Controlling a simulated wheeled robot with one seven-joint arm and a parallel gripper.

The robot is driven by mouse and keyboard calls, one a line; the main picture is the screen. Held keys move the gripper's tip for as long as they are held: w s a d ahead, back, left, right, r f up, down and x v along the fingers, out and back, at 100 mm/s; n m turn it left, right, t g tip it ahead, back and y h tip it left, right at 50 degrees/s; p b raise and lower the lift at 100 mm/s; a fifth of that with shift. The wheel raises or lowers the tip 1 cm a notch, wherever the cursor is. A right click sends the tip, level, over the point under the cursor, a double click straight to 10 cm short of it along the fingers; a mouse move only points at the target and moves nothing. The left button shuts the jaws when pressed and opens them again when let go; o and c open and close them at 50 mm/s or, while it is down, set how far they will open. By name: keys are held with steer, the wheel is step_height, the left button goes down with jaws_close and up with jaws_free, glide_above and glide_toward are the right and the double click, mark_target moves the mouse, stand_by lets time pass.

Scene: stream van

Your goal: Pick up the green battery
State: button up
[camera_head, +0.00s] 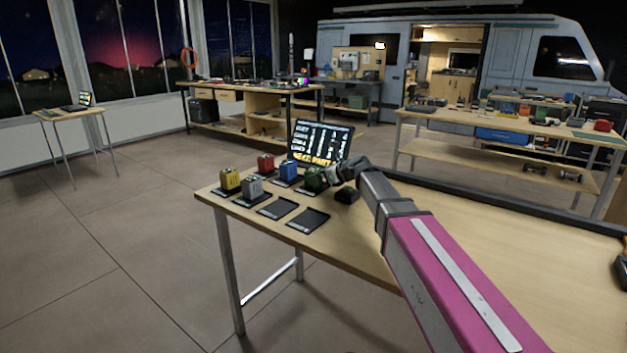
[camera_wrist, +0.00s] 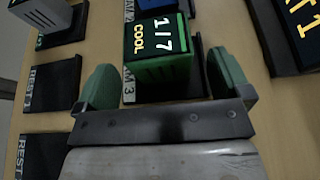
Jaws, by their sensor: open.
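The green battery (camera_head: 315,180) stands on a dark pad on the near table, partly hidden behind my gripper in the head view. In the wrist view the green battery (camera_wrist: 160,68) shows its dark top, marked "COOL" and "1/7", with green sides. My gripper (camera_wrist: 168,84) is open, with one green finger on each side of the battery's near part. Gaps show between the fingers and the battery; I cannot tell the height of the fingertips. In the head view my gripper (camera_head: 331,174) is at the battery's right side.
A blue battery (camera_head: 289,170), red battery (camera_head: 266,164), yellow battery (camera_head: 230,179) and grey battery (camera_head: 253,187) stand to the left on pads. Two empty dark pads (camera_head: 308,219) lie in front. A screen (camera_head: 321,142) stands behind. The table's right part is mostly clear.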

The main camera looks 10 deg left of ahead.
steer(key=x, duration=0.4)
steer(key=c, duration=1.2)
steer(key=shift+r, duration=0.15)
